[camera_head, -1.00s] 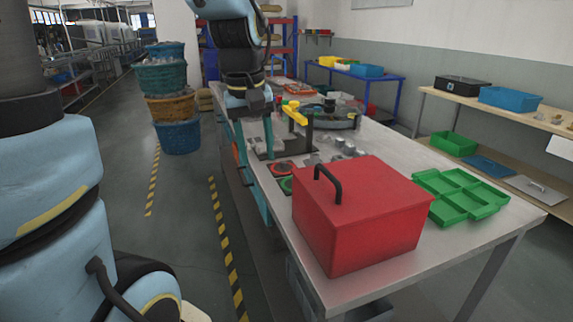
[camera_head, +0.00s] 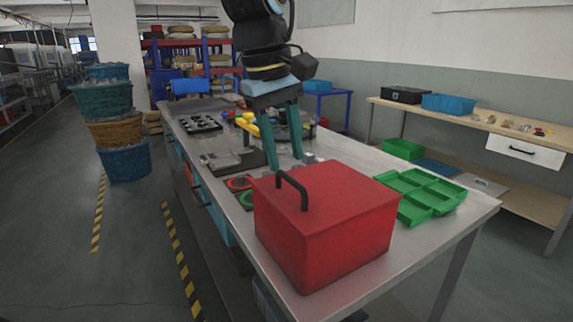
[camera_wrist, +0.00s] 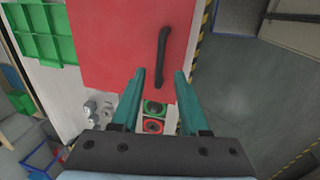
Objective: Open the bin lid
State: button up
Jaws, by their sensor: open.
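The red bin (camera_head: 325,235) stands on the front part of the metal table. Its flat red lid (camera_head: 335,190) is closed, with a black bar handle (camera_head: 291,187) near its left edge. In the wrist view the lid (camera_wrist: 115,40) fills the upper middle and the handle (camera_wrist: 163,55) is beyond the fingertips, toward the right. My gripper (camera_head: 284,160) points down just behind the bin, its two teal fingers apart. In the wrist view my gripper (camera_wrist: 160,75) is open with nothing between the fingers, and it does not touch the handle.
A green divided tray (camera_head: 420,195) sits right of the bin. Red and green round pieces (camera_wrist: 153,117), metal parts and a dark stand (camera_head: 235,160) lie behind the bin. Stacked baskets (camera_head: 123,160) stand on the floor at left. A side bench (camera_head: 470,122) is at right.

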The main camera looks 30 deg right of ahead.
aim_at(290, 178)
jog(key=shift+d+f, duration=0.2)
jog(key=shift+f, duration=0.7)
jog(key=shift+d+f, duration=0.15)
jog(key=shift+f, duration=0.75)
grip_shut()
